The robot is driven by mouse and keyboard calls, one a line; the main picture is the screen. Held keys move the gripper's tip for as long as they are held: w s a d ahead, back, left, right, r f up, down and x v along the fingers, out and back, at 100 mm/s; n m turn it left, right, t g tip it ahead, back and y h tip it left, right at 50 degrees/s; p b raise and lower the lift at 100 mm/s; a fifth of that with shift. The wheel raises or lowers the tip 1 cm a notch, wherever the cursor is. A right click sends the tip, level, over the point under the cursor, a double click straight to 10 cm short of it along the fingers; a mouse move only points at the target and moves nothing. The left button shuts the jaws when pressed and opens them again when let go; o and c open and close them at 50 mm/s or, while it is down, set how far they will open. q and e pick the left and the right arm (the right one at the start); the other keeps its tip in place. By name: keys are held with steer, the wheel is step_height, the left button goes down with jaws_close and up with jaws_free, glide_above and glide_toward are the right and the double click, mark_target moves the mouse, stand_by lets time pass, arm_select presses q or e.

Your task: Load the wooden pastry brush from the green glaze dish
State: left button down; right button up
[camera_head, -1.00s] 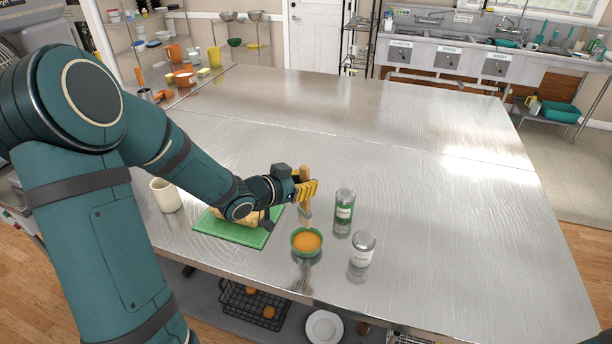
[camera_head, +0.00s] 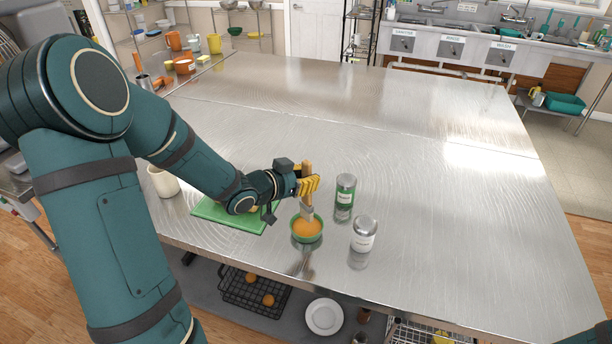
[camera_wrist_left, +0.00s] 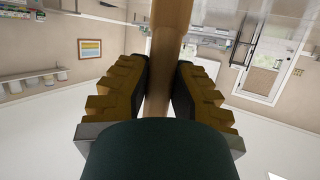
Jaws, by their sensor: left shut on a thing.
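The wooden pastry brush (camera_head: 307,200) is upright in my left gripper (camera_head: 309,185), bristles down. My left gripper is shut on its handle, which also shows between the fingers in the left wrist view (camera_wrist_left: 172,45). The green glaze dish (camera_head: 306,238), holding orange glaze, stands near the table's front edge, directly below the brush. The bristles are at the dish's back rim in the picture; I cannot tell whether the tips touch the glaze. My right gripper is out of view.
A green-labelled shaker (camera_head: 345,190) and a white-labelled shaker (camera_head: 364,234) stand right of the dish. A green cutting board (camera_head: 232,217) lies left, partly behind my arm, with a cream jug (camera_head: 163,181) beyond it. The table's middle and right are clear.

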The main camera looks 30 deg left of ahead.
arm_select(q)
steer(key=shift+f+b, duration=0.35)
steer(key=shift+f, duration=0.45)
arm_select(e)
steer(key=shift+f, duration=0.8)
arm_select(q)
steer(key=shift+f, duration=0.25)
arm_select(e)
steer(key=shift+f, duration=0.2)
arm_select(q)
steer(key=shift+f+b, duration=0.15)
steer(key=shift+b, duration=0.25)
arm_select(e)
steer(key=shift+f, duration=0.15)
arm_select(q)
steer(key=shift+f+b, duration=0.5)
steer(key=shift+f, duration=0.1)
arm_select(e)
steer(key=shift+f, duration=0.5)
